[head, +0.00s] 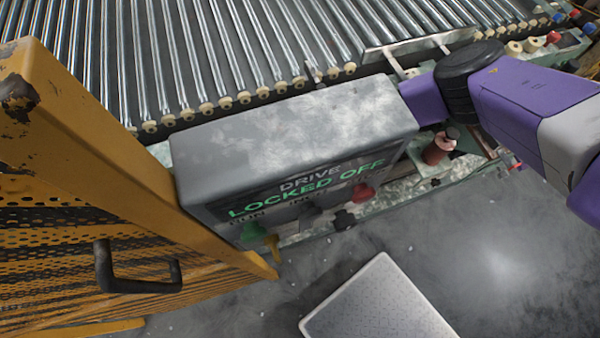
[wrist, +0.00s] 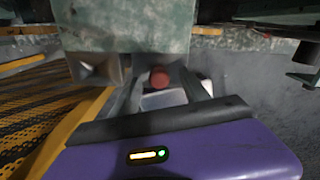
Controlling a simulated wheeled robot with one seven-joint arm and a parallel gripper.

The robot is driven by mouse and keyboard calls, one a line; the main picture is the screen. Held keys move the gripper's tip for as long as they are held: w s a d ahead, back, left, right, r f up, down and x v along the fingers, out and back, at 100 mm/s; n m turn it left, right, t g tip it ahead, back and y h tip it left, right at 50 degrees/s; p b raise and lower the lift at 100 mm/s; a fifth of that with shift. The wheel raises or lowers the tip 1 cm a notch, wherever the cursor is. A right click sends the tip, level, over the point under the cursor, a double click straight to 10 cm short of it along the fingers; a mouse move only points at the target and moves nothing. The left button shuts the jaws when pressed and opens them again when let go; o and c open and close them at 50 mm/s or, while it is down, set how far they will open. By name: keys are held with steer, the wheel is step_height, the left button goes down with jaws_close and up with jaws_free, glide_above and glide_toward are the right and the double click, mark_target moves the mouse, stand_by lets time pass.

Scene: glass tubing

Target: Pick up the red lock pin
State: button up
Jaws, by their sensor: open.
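In the wrist view a small round red end, which looks like the red lock pin (wrist: 159,78), shows below a worn grey-green metal block. My gripper (wrist: 157,88) is open, with one finger to each side of the red end. I cannot tell whether either finger touches it.
The grey drive box (head: 290,130) reads "DRIVE LOCKED OFF". A roller conveyor (head: 200,55) runs behind it. A yellow mesh guard (head: 90,150) with a black handle (head: 135,285) stands at left. A pale flat panel (head: 380,305) is in front; grey floor (head: 490,260) is clear at right.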

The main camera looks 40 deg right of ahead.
steer(key=shift+f, duration=1.65)
jaws_close()
step_height(320, 180, up, 20)
steer(key=shift+r, duration=0.15)
steer(key=shift+s, duration=0.1)
